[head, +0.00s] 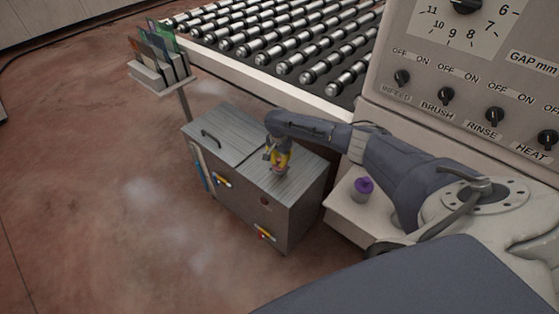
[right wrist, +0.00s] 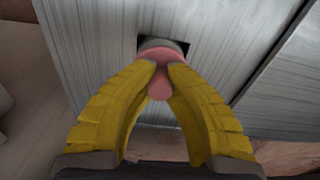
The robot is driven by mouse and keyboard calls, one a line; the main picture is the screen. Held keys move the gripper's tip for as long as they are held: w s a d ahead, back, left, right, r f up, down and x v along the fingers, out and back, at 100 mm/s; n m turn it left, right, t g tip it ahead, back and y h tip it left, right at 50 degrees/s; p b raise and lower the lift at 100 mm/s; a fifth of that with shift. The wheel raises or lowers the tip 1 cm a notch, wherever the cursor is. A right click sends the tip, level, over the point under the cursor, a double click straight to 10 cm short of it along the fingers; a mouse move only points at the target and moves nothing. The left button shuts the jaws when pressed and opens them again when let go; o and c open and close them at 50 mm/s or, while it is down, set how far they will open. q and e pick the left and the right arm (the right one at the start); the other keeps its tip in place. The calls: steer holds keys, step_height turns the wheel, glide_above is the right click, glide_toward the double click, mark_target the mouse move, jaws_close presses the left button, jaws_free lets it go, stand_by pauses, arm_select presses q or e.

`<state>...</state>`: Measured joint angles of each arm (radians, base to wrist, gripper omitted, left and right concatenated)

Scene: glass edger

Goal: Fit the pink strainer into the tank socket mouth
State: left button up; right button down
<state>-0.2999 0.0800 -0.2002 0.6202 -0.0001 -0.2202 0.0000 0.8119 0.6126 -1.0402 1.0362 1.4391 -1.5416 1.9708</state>
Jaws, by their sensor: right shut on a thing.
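The pink strainer (right wrist: 160,88) is between the yellow fingers of my right gripper (right wrist: 163,68), which is shut on it. In the right wrist view the strainer's wider pink end lies at the dark square opening of the tank socket mouth (right wrist: 183,47), overlapping a grey round part there. Whether it is inside or just above the mouth cannot be told. In the head view my right gripper (head: 279,163) points down at the top of the grey metal tank (head: 238,190), near its right part. The socket mouth is hidden there by the gripper. My left gripper is not in view.
A lid with a dark handle (head: 211,134) covers the tank's left part. A purple bottle (head: 363,187) stands on a pale ledge to the right. A rack of coloured plates (head: 160,62) stands behind left. A roller conveyor and control panel (head: 480,80) border the back and right.

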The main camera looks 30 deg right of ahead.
steer(key=shift+f, duration=0.9)
steer(key=c, duration=1.4)
jaws_free()
steer(key=shift+r, duration=0.1)
steer(key=r, duration=1.1)
steer(key=shift+s+a+r, duration=0.15)
steer(key=shift+a+r, duration=0.05)
steer(key=shift+r, duration=0.2)
steer(key=shift+a, duration=0.1)
